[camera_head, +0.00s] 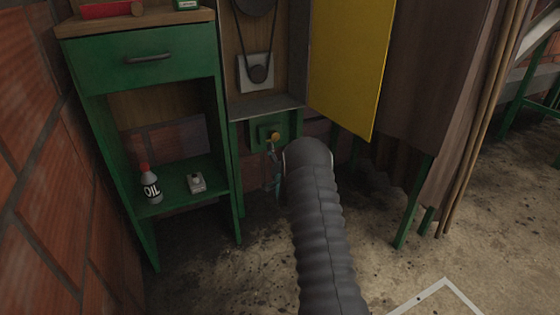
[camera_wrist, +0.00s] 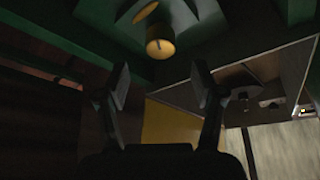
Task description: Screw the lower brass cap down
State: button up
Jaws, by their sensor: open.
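The lower brass cap (camera_head: 274,136) sits on a green panel (camera_head: 262,131) low down below the pulley and belt, in the head view. In the wrist view the brass cap (camera_wrist: 160,48) shows as a yellow cylinder just beyond my fingertips, near the top. My gripper (camera_wrist: 160,86) is open and empty, its two fingers spread apart with the cap ahead of and slightly above the gap. The fingers do not touch it. In the head view my dark ribbed arm reaches toward the panel, and the gripper is mostly hidden behind it.
A green cabinet (camera_head: 145,58) with a drawer stands at left; an oil bottle (camera_head: 151,187) and a small grey-white box (camera_head: 196,183) are on its lower shelf. A yellow panel (camera_head: 347,65) hangs open at right of the panel. Concrete floor in front is clear.

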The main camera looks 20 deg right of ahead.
jog(key=shift+v, duration=2.2)
